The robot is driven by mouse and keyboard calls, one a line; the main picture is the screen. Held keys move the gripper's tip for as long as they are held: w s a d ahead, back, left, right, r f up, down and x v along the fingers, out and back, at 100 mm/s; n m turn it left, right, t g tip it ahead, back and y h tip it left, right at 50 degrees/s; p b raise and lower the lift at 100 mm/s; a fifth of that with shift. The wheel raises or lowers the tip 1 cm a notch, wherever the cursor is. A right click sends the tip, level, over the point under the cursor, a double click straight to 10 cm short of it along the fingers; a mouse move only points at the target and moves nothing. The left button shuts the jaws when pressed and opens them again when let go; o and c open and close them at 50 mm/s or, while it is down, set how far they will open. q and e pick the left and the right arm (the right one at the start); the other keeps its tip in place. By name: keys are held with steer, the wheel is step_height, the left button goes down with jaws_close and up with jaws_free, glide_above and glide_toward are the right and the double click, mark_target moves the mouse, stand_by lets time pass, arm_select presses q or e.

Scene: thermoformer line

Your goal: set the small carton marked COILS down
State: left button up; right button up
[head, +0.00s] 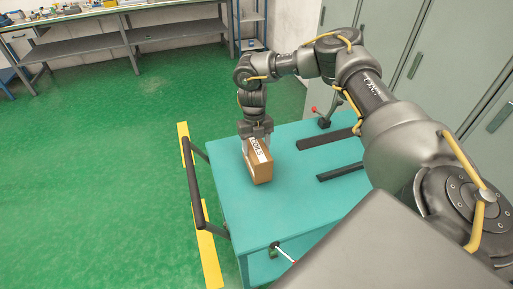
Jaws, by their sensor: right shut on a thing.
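The small carton marked COILS (260,171) is brown with a white label. It stands upright at the left part of the teal cart top (305,205), and its lower edge looks at or very near the surface; I cannot tell whether it touches. My right gripper (257,138) points down from above and is shut on the carton's upper part. The fingers partly cover the carton's top. My left gripper is not in view.
Two dark rails (325,137) lie on the cart top, right of the carton. A black push handle (194,190) runs along the cart's left side. A red-knobbed lever (320,117) stands at the back edge. Grey cabinets (415,65) stand behind. Green floor lies open at left.

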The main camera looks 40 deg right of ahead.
steer(key=shift+w+f, duration=0.1)
steer(key=shift+f, duration=0.6)
steer(key=o, duration=1.2)
steer(key=shift+f, duration=0.1)
steer(key=r, duration=0.4)
steer(key=w+r+b, duration=0.1)
steer(key=r, duration=0.7)
steer(key=shift+w+d+r, duration=0.1)
steer(key=shift+w+d, duration=0.15)
